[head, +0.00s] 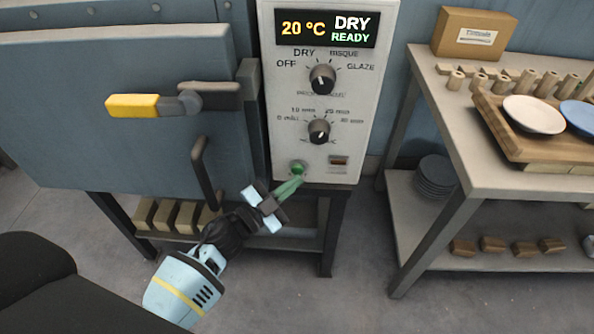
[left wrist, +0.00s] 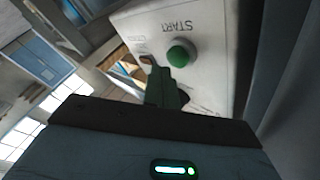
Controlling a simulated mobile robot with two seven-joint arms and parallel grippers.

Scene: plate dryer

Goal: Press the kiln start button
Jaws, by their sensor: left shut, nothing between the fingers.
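The green start button (head: 298,168) sits low on the white control panel (head: 350,165). In the left wrist view the round button (left wrist: 181,53) stands out from the panel beside the word START. My left gripper (head: 294,183) is shut and empty, its green fingertips just below the button in the head view. In the left wrist view the fingers (left wrist: 165,88) point at the panel beside the button, and a gap seems to show between them. Contact cannot be made out. The display (head: 326,28) reads 20 °C, DRY, READY. My right gripper is not in view.
Two dark knobs (head: 322,78) sit above the button, and a small rocker switch (head: 339,162) to its right. The kiln door (head: 70,120) with a yellow handle (head: 132,105) is at left, shut. A table (head: 470,165) with a wooden tray (head: 500,130) and plates stands at right.

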